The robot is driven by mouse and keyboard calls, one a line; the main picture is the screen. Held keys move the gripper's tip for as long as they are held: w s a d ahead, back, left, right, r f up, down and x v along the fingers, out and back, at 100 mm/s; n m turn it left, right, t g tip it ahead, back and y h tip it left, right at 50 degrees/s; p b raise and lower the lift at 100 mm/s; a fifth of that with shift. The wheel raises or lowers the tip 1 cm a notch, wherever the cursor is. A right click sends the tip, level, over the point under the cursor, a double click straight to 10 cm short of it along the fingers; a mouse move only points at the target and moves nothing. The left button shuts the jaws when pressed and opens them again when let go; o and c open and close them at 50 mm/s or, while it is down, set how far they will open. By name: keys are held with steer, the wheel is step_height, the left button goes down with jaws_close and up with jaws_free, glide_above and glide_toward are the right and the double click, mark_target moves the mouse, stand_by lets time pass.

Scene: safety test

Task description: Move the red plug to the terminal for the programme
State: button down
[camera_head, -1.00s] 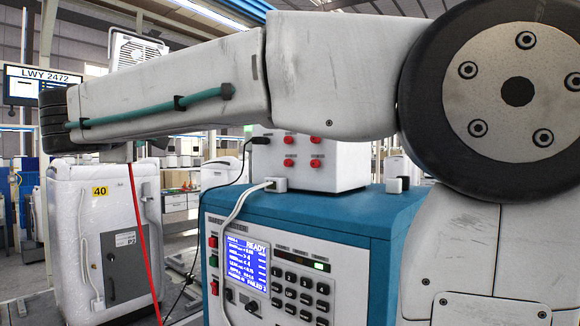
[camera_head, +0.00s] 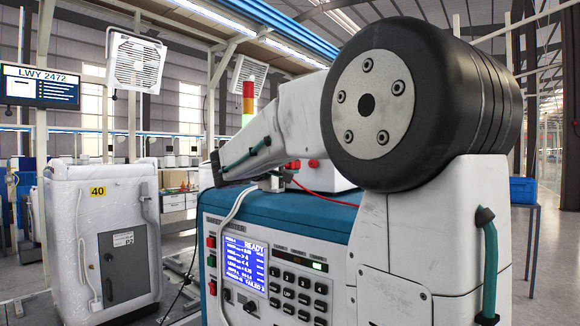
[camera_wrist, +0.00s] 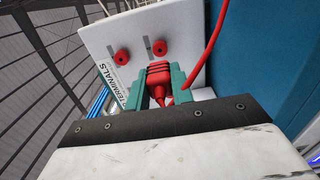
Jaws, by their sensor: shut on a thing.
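In the wrist view my gripper (camera_wrist: 159,86) has its two teal fingers on either side of the red plug (camera_wrist: 159,76) and is shut on it. A red cable (camera_wrist: 208,58) runs up at the plug's right. The plug is in front of the white terminal box (camera_wrist: 98,38), which has a "TERMINALS" label and two red terminals showing, one at left (camera_wrist: 122,57) and one nearer the plug (camera_wrist: 159,47). I cannot tell whether the plug touches the box.
The terminal box stands on a blue tester (camera_head: 325,217) with a lit display (camera_head: 246,262) and keypad. A white cable (camera_head: 238,205) hangs over its front. A wrapped white appliance (camera_head: 75,240) marked 40 stands at left. A signal tower (camera_head: 248,98) rises behind.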

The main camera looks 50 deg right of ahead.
mark_target(312, 164)
stand_by(0.3)
steer(key=shift+w+d, duration=0.15)
steer(key=shift+d, duration=1.25)
steer(key=shift+w+d, duration=0.1)
steer(key=shift+d, duration=1.35)
steer(key=shift+s, duration=0.1)
steer(key=shift+d, duration=0.5)
steer(key=c, duration=1.1)
jaws_free()
steer(key=shift+c, duration=0.2)
